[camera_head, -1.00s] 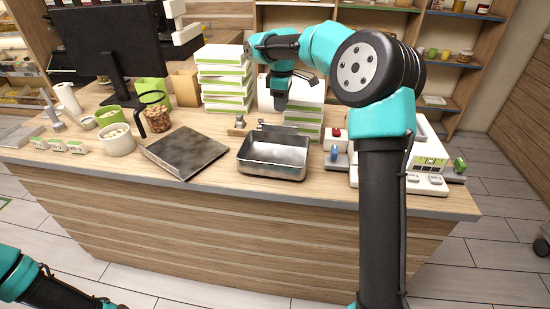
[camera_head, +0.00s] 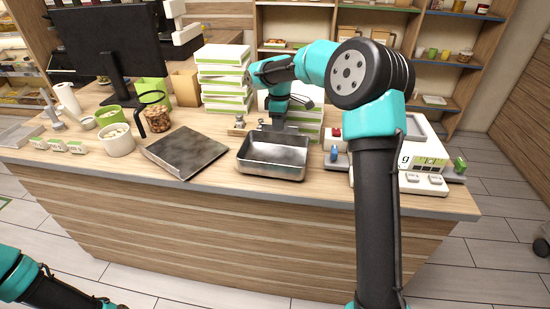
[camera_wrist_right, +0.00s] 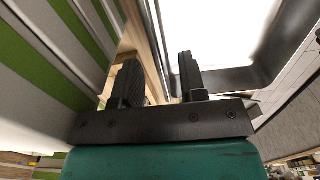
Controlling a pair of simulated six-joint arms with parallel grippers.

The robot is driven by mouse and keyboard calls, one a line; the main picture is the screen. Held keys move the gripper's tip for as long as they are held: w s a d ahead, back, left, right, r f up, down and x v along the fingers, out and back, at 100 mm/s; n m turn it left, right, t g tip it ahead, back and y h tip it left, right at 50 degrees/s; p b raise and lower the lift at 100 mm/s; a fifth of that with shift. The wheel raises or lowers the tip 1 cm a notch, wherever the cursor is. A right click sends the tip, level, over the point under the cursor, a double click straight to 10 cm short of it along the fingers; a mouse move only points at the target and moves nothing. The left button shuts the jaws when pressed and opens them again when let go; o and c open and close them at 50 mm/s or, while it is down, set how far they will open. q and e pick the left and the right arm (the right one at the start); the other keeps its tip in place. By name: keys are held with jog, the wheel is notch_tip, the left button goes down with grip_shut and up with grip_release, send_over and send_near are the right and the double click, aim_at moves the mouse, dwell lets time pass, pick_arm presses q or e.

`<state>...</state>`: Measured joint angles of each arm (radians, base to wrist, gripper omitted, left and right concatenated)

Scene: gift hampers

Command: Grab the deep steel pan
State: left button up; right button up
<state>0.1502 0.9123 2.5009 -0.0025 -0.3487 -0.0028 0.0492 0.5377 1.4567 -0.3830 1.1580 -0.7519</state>
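The deep steel pan (camera_head: 272,165) is an open rectangular metal pan near the front edge of the counter in the head view. My right gripper (camera_head: 276,124) points down at the pan's far rim. In the right wrist view my right gripper (camera_wrist_right: 158,68) has its two dark fingers apart. The steel wall of the pan (camera_wrist_right: 238,80) shows at upper right, and its edge passes between the fingers; contact cannot be told.
A flat, dark metal slab (camera_head: 187,150) lies just left of the pan. White-green boxes (camera_head: 225,80) are stacked behind, close to my right gripper. A white scale (camera_head: 420,165) stands at right. A nut jar (camera_head: 157,118) and white cup (camera_head: 117,140) stand at left.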

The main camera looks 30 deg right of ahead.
notch_tip(320, 180, down, 2)
jog(key=shift+f, duration=0.1)
dwell(0.4)
grip_shut()
dwell(0.5)
